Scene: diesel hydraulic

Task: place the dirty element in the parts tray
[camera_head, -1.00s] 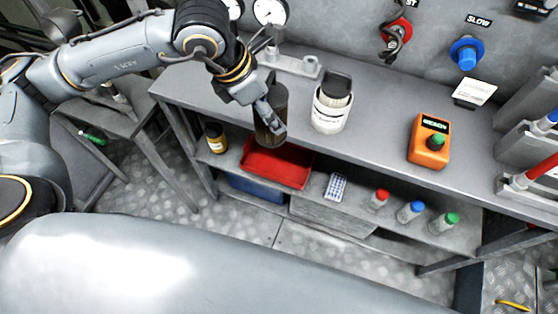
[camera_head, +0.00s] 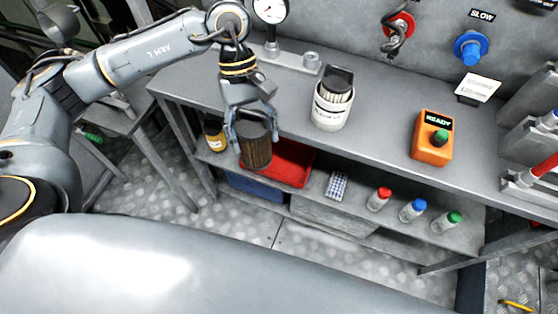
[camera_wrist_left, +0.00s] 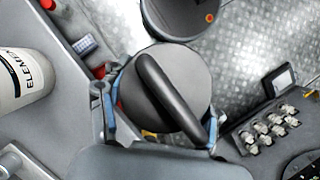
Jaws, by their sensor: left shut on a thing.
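The dirty element (camera_head: 256,150) is a dark brown pleated cylinder. My left gripper (camera_head: 252,122) is shut on it, with a blue-grey finger on each side, and holds it upright at the bench's front edge. In the left wrist view its round dark top with a bar handle (camera_wrist_left: 168,88) lies between the fingers. The parts tray (camera_head: 292,165) is red and sits on the lower shelf. In the head view the element is in front of the tray's left part and hides it. My right gripper is not in view.
An orange box (camera_head: 432,138) reading READY is farther right. A yellow-labelled jar (camera_head: 215,138), a blue bin (camera_head: 255,188) and several capped bottles (camera_head: 413,211) are below.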

